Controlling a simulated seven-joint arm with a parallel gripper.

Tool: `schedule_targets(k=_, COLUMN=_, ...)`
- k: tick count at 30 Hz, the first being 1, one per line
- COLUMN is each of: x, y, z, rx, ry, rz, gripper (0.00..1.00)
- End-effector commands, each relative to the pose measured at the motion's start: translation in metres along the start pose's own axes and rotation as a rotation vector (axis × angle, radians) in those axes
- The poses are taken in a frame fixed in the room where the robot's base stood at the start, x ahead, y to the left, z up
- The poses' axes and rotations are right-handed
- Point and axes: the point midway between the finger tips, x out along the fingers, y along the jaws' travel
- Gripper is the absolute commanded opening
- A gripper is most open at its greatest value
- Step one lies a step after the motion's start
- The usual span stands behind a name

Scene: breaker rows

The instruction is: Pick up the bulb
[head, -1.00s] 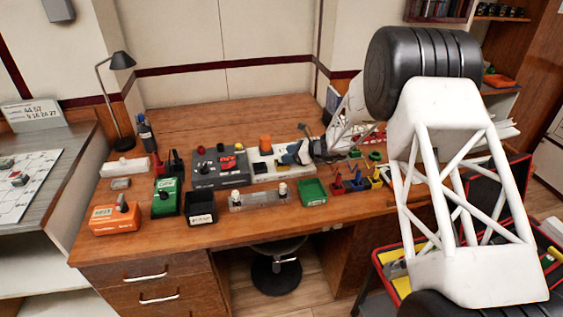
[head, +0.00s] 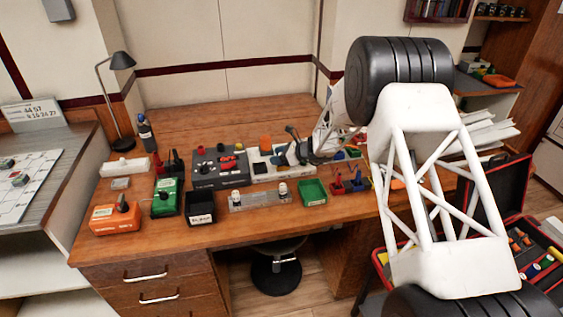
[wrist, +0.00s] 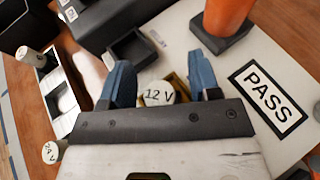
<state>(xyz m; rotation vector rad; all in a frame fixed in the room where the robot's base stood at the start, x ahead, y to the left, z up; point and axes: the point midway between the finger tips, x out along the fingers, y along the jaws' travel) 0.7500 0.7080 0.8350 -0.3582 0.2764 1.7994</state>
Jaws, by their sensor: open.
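A round white bulb marked "12 V" (wrist: 158,93) sits in a yellow-edged socket on a white board (wrist: 300,60), seen from above in the wrist view. My gripper (wrist: 160,68) is open, with one blue finger on each side of this bulb. I cannot tell whether either finger touches it.
An orange post (wrist: 230,16) on a dark base stands near the right finger. A "PASS" plate (wrist: 268,92) lies right of the gripper. A grey panel (head: 218,170), a black bin (head: 201,208) and a green tray (head: 313,193) are close by. Bare desk lies in front.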

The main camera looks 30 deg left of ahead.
Motion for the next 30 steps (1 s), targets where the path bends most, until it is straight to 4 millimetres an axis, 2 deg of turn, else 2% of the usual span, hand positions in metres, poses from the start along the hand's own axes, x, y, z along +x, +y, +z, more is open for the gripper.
schedule_targets(k=13, x=-0.0001, y=0.0, z=0.0, rx=0.0, ry=0.0, rz=0.0, gripper=0.55)
schedule_targets(k=24, x=-0.0002, y=0.0, z=0.0, rx=0.0, ry=0.0, rz=0.0, gripper=0.0)
schedule_targets(k=30, x=-0.0002, y=0.0, z=0.0003, rx=0.0, ry=0.0, rz=0.0, gripper=0.0)
